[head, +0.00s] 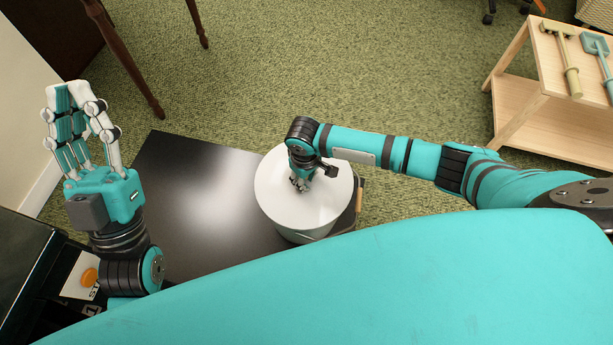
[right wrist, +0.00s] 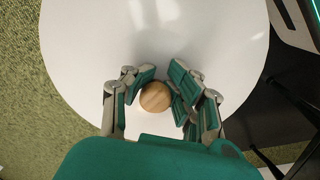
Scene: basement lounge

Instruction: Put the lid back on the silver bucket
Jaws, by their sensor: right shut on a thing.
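The round white lid (head: 275,193) lies level over the silver bucket (head: 305,234), covering its mouth. Only the bucket's near side shows below the lid, so I cannot tell whether the lid is fully seated or slightly raised. My right gripper (head: 300,183) points down at the lid's middle and is shut on its round wooden knob. In the right wrist view the fingers (right wrist: 160,92) close around the knob (right wrist: 155,97), with the white lid (right wrist: 110,40) spread beneath. My left gripper (head: 76,97) is open and empty, fingers up, at the far left.
The bucket stands on a low black table (head: 195,185), with bare tabletop to its left. A light wooden shelf (head: 540,95) holding toy tools is at upper right. Dark wooden furniture legs (head: 135,65) stand at upper left. Green carpet (head: 330,70) lies open behind the table.

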